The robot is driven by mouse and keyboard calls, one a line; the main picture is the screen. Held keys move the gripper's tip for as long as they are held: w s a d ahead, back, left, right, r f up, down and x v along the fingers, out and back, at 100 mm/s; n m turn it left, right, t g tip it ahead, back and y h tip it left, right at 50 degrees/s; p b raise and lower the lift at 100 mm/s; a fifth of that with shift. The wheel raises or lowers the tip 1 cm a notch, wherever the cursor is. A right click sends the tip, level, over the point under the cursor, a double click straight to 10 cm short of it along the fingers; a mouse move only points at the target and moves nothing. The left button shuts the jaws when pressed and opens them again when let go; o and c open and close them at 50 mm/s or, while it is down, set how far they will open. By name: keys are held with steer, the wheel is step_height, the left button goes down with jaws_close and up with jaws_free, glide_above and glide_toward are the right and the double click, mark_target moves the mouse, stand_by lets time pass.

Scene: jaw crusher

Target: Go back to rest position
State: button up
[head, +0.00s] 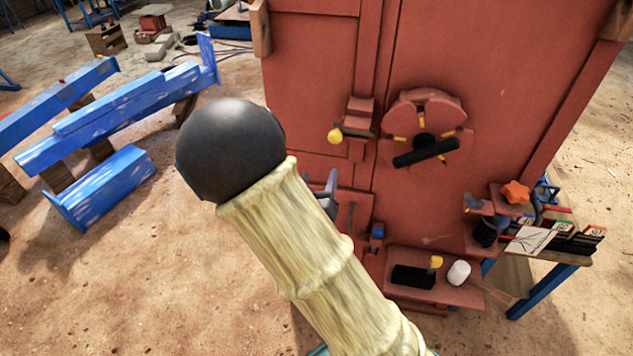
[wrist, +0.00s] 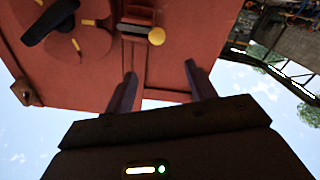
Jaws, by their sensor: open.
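My gripper (wrist: 161,85) is open in the wrist view. Its two dark fingers stand well apart with nothing between them, and the red machine panel (wrist: 100,85) lies beyond them. In the head view my arm, in a pale ribbed sleeve with a black ball-shaped elbow, covers the middle. Most of the gripper is hidden behind it; only a small grey part shows beside the sleeve. The red machine (head: 310,60) stands in front of me. It carries a round dial with a black handle (head: 425,153) and a yellow-knobbed lever (head: 334,137), also in the wrist view (wrist: 156,36).
A low red shelf (head: 450,290) holds a black block (head: 413,277) and a white cylinder (head: 459,273). An orange star knob (head: 516,192) is at right, near a small side table (head: 545,292). Blue beams (head: 110,185) lie at left. The sandy floor (head: 130,300) at lower left is clear.

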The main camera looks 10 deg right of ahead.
stand_by(0.3)
step_height(320, 180, down, 6)
steer(key=s+d+m+g+y, duration=0.1)
steer(key=s+g+y, duration=0.1)
steer(key=g+y, duration=0.4)
steer(key=s+d+r+g, duration=0.1)
steer(key=s+d+g, duration=0.1)
steer(key=s+g, duration=0.2)
steer(key=s+d+r+n+g+y, duration=0.1)
steer(key=s+g, duration=0.3)
steer(key=s, duration=0.4)
steer(key=shift+s+d+r, duration=0.25)
steer(key=shift+s+d, duration=0.15)
steer(key=shift+d, duration=0.5)
stand_by(1.9)
